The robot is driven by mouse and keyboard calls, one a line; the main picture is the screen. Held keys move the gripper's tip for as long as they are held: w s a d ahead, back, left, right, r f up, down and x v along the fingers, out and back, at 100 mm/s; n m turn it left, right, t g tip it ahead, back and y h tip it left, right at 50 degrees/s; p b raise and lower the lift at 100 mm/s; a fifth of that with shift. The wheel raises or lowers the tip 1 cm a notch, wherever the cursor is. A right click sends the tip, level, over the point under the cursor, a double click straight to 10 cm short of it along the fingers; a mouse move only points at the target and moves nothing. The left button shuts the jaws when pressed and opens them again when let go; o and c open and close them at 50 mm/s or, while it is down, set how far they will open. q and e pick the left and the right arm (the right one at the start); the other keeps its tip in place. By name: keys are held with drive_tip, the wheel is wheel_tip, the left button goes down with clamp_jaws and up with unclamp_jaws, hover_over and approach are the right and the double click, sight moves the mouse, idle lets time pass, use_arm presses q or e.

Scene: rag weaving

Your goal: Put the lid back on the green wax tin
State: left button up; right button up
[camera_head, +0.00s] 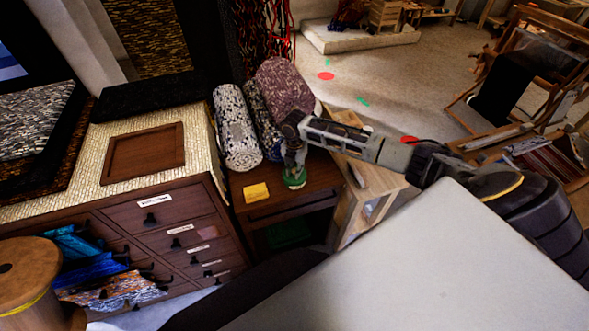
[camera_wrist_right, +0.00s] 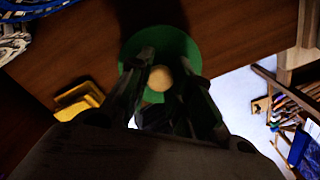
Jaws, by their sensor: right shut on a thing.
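A round green shape (camera_head: 294,179), the wax tin or its lid, shows at the right part of the small brown table, under my right gripper (camera_head: 293,165). In the right wrist view a green disc (camera_wrist_right: 187,40) with a pale round knob (camera_wrist_right: 160,78) in its middle looks like the lid. My right gripper (camera_wrist_right: 160,85) points down with its fingers shut around the knob. The disc hides what is below it, so I cannot tell whether it rests on the tin. My left gripper is not in view.
A yellow block (camera_head: 256,192) lies on the small table (camera_head: 290,204), left of the green shape. A drawer cabinet (camera_head: 170,222) is at the left, and a pale wooden stand (camera_head: 352,205) adjoins the table at the right.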

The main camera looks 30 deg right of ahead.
drive_tip(key=shift+p, duration=0.7)
idle(1.1)
drive_tip(key=shift+f+p, duration=0.15)
drive_tip(key=shift+p, duration=0.45)
idle(1.9)
idle(0.4)
drive_tip(key=o, duration=1)
drive_tip(key=shift+o, duration=0.2)
drive_tip(key=o, duration=0.4)
drive_tip(key=shift+o, duration=0.2)
